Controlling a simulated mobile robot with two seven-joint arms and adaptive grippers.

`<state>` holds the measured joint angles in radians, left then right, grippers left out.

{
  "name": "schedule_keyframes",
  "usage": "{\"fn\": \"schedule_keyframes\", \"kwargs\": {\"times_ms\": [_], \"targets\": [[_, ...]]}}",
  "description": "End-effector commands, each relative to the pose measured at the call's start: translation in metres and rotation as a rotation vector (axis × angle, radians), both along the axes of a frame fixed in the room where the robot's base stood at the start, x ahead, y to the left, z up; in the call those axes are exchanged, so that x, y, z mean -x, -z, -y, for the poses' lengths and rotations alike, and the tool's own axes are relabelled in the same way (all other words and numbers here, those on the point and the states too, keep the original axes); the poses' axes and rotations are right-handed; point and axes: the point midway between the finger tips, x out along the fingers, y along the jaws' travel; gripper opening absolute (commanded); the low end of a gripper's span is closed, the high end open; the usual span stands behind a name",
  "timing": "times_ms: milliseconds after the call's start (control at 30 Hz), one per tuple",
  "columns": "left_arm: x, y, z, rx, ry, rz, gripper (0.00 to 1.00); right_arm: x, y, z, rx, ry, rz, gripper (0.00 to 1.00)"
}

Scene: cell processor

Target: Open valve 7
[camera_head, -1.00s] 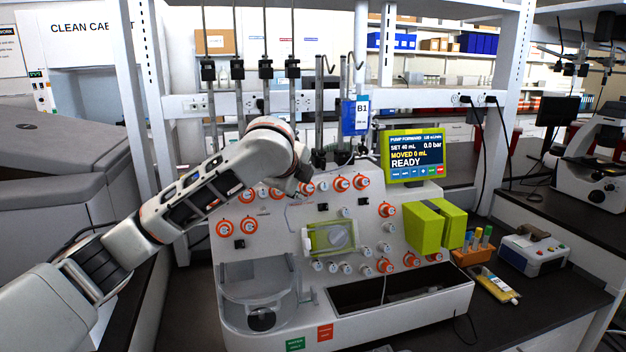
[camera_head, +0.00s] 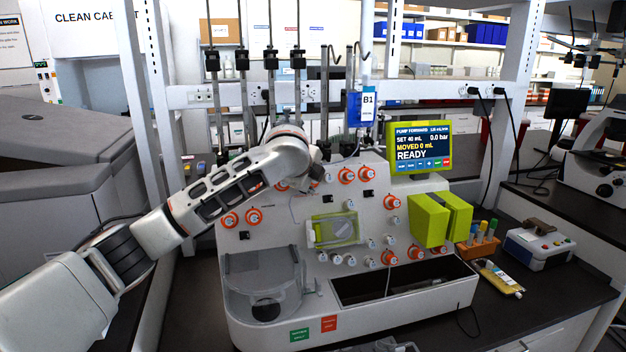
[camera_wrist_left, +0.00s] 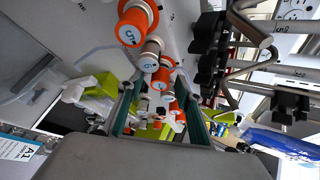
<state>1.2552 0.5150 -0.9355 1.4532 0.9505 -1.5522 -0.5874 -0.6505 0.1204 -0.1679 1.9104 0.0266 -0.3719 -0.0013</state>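The cell processor (camera_head: 290,225) is a white machine with numbered orange and grey valve knobs on its sloped panel. My left gripper (camera_head: 314,174) is at the upper row of knobs, left of two orange knobs (camera_head: 346,175). The left wrist view shows its two green-edged fingers (camera_wrist_left: 160,108) spread apart, with knobs lying beyond and between them. Near there are an orange knob that reads like 5 (camera_wrist_left: 132,32), a grey knob (camera_wrist_left: 150,57) and an orange knob possibly marked 7 (camera_wrist_left: 160,79). Whether the fingers touch a knob cannot be told. My right gripper is not seen.
The screen (camera_head: 420,146) reads READY, MOVED 0 mL, 0.0 bar. A blue B1 bag (camera_head: 361,109) hangs on a pole above the panel. Green blocks (camera_head: 440,217) and an orange tube rack (camera_head: 478,250) are to the right. Black clamps (camera_wrist_left: 210,55) stand close beside the gripper.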

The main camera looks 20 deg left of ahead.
Motion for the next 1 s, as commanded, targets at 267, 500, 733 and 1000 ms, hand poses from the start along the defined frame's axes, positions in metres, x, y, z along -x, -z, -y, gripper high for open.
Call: {"fn": "schedule_keyframes", "kwargs": {"times_ms": [267,500,733,1000], "targets": [[0.0003,-0.0001,0.0001,0.000,0.000,0.000,0.00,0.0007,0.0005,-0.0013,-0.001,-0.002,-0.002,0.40],[0.0008,0.0010,0.0003,0.021,-0.010,0.013,0.00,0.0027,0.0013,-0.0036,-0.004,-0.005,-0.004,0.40],[0.0016,0.0027,0.0006,0.113,-0.056,0.074,0.00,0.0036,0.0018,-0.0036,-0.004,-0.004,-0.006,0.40],[0.0025,0.0047,0.0010,0.270,-0.135,0.178,0.00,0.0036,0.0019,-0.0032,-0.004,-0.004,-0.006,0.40]]}}
